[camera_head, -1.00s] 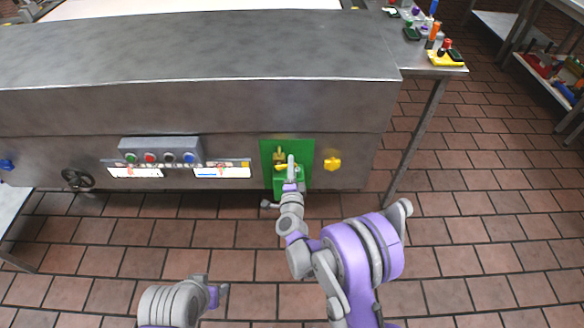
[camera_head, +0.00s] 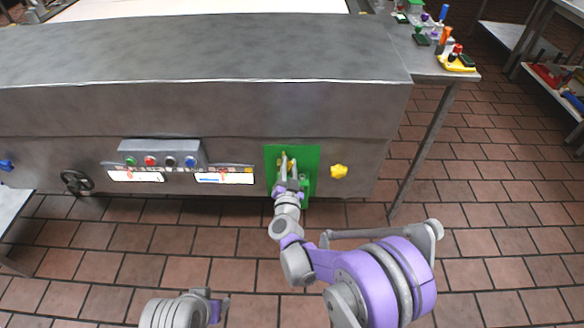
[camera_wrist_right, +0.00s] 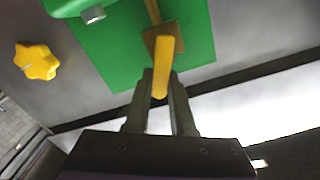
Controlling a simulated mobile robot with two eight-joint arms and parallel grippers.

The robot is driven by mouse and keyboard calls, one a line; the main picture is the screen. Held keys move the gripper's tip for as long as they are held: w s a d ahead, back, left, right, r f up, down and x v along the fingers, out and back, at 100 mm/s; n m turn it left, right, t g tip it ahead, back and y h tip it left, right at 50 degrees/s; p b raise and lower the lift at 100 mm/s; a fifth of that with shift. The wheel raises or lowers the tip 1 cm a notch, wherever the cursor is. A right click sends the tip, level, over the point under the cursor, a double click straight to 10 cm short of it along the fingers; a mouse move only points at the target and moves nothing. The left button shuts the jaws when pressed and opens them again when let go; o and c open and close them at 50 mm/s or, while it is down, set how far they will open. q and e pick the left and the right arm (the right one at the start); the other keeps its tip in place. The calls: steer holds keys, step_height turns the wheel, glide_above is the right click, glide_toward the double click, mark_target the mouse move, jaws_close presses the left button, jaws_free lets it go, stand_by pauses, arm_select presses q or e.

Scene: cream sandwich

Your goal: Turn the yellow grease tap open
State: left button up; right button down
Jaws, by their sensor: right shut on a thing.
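The yellow tap handle (camera_wrist_right: 161,68) shows in the right wrist view as a flat lever on a brass-coloured body, in front of the green panel (camera_wrist_right: 195,30). My right gripper (camera_wrist_right: 157,92) has one finger on each side of the lever's free end and is shut on it. In the head view the right gripper (camera_head: 288,162) is at the green panel (camera_head: 308,153) on the machine's front, and its fingers mostly cover the tap. Part of my left arm shows at the bottom left. Its gripper is not visible.
A yellow star knob (camera_head: 339,172) sits just right of the panel. A button box (camera_head: 160,153) and a black handwheel (camera_head: 77,181) are further left. A green box (camera_wrist_right: 80,5) with a bolt is beside the tap. The tiled floor in front is clear.

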steer(key=shift+a+r+n+b, duration=0.1)
steer(key=shift+a+n, duration=0.2)
steer(key=shift+n, duration=0.55)
steer(key=shift+a+n+b, duration=0.1)
steer(key=shift+a+n, duration=0.2)
steer(key=shift+n, duration=0.5)
steer(key=shift+a+r+n+b, duration=0.1)
steer(key=shift+a+n, duration=0.2)
steer(key=shift+n, duration=0.55)
steer(key=c, duration=0.8)
jaws_free()
steer(key=shift+o, duration=0.2)
steer(key=shift+s, duration=0.1)
steer(key=s+p, duration=0.1)
steer(key=s, duration=0.9)
steer(key=shift+s, duration=0.35)
